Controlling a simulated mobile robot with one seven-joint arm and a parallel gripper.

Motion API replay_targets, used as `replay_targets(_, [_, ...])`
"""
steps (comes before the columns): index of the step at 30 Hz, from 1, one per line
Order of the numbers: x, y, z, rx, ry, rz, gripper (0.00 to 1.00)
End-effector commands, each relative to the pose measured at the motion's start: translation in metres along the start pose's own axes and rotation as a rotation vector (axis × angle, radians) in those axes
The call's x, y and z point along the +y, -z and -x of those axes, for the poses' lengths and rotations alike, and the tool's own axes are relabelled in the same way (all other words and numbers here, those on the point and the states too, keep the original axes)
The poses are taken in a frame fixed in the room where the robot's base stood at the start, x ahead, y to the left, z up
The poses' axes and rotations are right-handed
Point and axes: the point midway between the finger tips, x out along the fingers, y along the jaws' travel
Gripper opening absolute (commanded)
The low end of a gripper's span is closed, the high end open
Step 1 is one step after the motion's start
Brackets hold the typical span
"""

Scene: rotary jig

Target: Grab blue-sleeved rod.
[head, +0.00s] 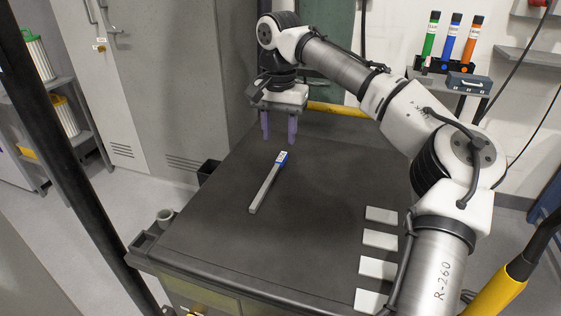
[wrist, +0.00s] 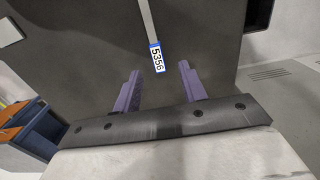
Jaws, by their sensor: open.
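The blue-sleeved rod (head: 268,181) is a grey bar lying slantwise on the dark table top (head: 210,232). Its blue end with a white label points away toward my gripper. In the wrist view the rod (wrist: 149,24) reaches in from the top, and its label reads 5356. My gripper (head: 279,138) is open and empty, with purple fingers pointing down above the far part of the table. In the wrist view the rod's blue end lies ahead of and roughly between the fingertips of my gripper (wrist: 160,68), not touching them.
Several pale plates (head: 379,239) lie in a column at the table's right side. Green, blue and orange tubes (head: 451,40) stand in a rack on a back shelf, beside a blue toolbox (head: 469,82). A grey cabinet (head: 165,75) stands behind left. The table around the rod is clear.

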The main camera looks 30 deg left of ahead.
Motion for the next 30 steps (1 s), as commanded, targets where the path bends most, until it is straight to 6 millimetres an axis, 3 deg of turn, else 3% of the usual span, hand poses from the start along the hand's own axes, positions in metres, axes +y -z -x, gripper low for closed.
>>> replay_targets(5, [0.002,-0.001,-0.011,0.001,-0.002,0.0,0.42])
replay_targets(15, [0.004,-0.007,-0.054,0.0,0.0,0.001,0.42])
replay_targets(22, [0.004,-0.007,-0.057,0.001,0.002,0.0,0.42])
replay_targets(30, [0.004,-0.007,-0.056,0.001,0.002,0.001,0.09])
